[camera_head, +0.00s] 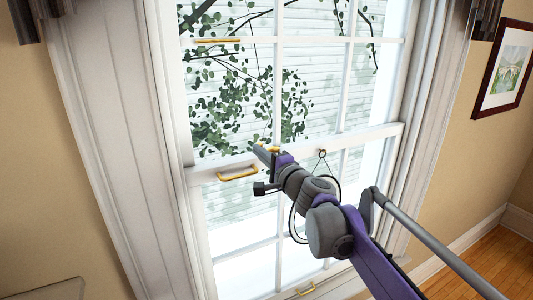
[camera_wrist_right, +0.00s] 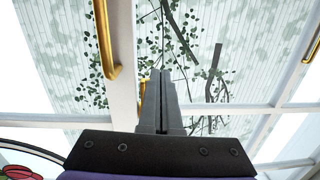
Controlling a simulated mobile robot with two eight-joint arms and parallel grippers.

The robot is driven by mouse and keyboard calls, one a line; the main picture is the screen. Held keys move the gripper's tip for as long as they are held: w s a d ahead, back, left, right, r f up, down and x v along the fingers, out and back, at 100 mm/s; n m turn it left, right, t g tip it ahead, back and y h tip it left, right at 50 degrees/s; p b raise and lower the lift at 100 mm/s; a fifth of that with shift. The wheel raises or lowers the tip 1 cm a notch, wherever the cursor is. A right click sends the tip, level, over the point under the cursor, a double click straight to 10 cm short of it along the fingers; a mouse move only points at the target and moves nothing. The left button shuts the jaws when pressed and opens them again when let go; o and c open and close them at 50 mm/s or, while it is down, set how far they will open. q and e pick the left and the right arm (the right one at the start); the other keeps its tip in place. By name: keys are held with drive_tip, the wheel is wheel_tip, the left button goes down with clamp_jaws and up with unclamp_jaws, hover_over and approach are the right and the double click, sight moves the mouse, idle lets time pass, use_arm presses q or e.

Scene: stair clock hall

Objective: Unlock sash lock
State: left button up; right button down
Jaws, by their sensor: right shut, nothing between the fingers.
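The sash window's white meeting rail (camera_head: 370,136) crosses the middle of the head view. A small gold piece, seemingly the sash lock (camera_head: 273,149), shows on the rail, partly hidden by my right gripper (camera_head: 259,150). In the wrist view a bit of gold, seemingly the lock (camera_wrist_right: 141,88), shows just left of the fingers (camera_wrist_right: 162,76). The right gripper is shut and empty, its tips at or very near the lock; I cannot tell whether they touch. My left gripper is not in view.
A gold pull handle (camera_head: 237,173) is on the rail left of the gripper; it also shows in the wrist view (camera_wrist_right: 104,38). Other gold handles sit on the upper sash (camera_head: 217,41) and low on the window (camera_head: 306,289). A framed picture (camera_head: 505,68) hangs at right.

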drive_tip(key=shift+w+a, duration=0.35)
drive_tip(key=shift+w, duration=0.05)
drive_tip(key=shift+a, duration=0.1)
idle(1.8)
